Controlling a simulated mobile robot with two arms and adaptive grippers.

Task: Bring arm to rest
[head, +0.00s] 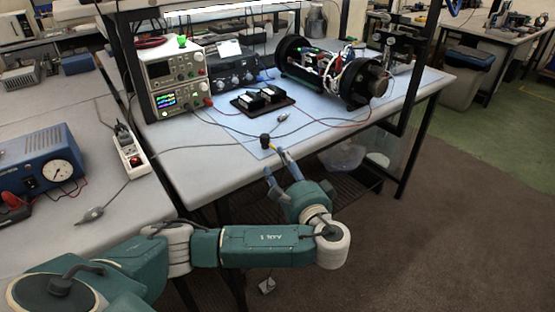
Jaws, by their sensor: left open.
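My left arm comes in from the lower left and bends up at the wrist near the front edge of the workbench (205,170). My left gripper (275,166) is open, with its two fingers apart and pointing to the bench top. I see nothing held between the fingers. A small dark object with a yellow part (265,141) lies on the bench just beyond the fingertips; I cannot tell whether they touch. The cylinder assembly (327,70), with black end rings and exposed wiring, lies on the blue mat (410,80) at the back. My right gripper is not in view.
Stacked instruments (172,75) and a black board (263,100) stand on the bench, with loose cables around. A blue gauge box (40,160) and a power strip (128,150) are on the left bench. Open carpet (450,210) lies to the right.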

